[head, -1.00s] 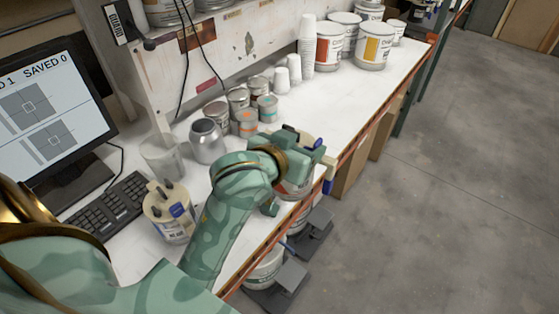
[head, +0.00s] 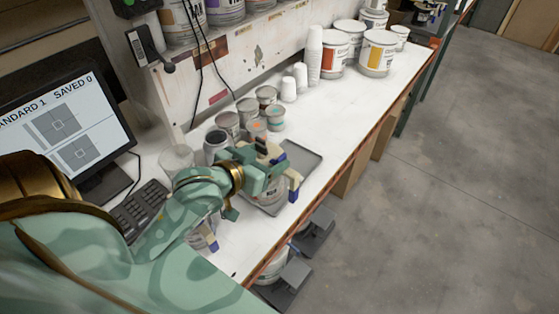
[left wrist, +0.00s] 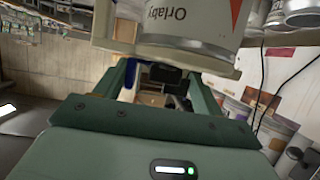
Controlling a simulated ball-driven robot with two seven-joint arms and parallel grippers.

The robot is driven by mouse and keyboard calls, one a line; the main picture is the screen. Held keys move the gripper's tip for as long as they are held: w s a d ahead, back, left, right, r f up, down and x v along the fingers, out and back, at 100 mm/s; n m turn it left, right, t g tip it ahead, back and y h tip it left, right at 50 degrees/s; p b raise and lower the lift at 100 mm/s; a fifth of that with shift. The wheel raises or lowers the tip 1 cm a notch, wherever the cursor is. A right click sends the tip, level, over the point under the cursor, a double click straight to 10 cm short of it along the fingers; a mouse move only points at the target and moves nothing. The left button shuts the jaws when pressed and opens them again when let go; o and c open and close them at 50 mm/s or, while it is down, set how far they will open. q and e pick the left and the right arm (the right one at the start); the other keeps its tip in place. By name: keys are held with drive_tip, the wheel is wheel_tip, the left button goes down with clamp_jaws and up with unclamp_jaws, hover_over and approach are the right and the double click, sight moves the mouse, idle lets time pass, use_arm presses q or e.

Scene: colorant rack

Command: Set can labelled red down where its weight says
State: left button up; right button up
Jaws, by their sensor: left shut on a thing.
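My left gripper (head: 284,172) is shut on a white can, which shows large in the left wrist view (left wrist: 185,38) with "Orlaby" and a red patch on its side. In the head view the gripper and wrist hide most of this can (head: 266,203). The can is over or on the near part of a flat dark grey tray-like plate (head: 302,158) on the bench. I cannot tell whether it touches the plate. My right gripper is not in view.
Small tins (head: 267,97) and a dark-topped jar (head: 215,143) stand behind my wrist. White cups (head: 314,55), an orange-red-labelled can (head: 334,52) and a yellow-labelled can (head: 378,52) stand farther back. A monitor (head: 70,130) and keyboard (head: 140,208) are left. The white bench (head: 345,115) is clear beyond the plate.

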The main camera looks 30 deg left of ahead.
sight(273, 145)
use_arm(q)
drive_tip(key=w+a+f, duration=0.1)
drive_tip(key=w, duration=0.1)
drive_tip(key=w+a+f, duration=0.1)
drive_tip(key=w, duration=0.2)
drive_tip(key=w+a+f+b, duration=0.1)
drive_tip(key=w, duration=0.1)
drive_tip(key=shift+w+f, duration=0.15)
drive_tip(key=shift+f, duration=0.1)
drive_tip(key=w+a+f+b, duration=0.2)
drive_tip(key=w+f, duration=0.3)
drive_tip(key=f, duration=0.4)
drive_tip(key=shift+f, duration=0.2)
drive_tip(key=o, duration=1.9)
drive_tip(key=p+v, duration=0.1)
drive_tip(key=v, duration=1.1)
drive_tip(key=shift+r, duration=0.15)
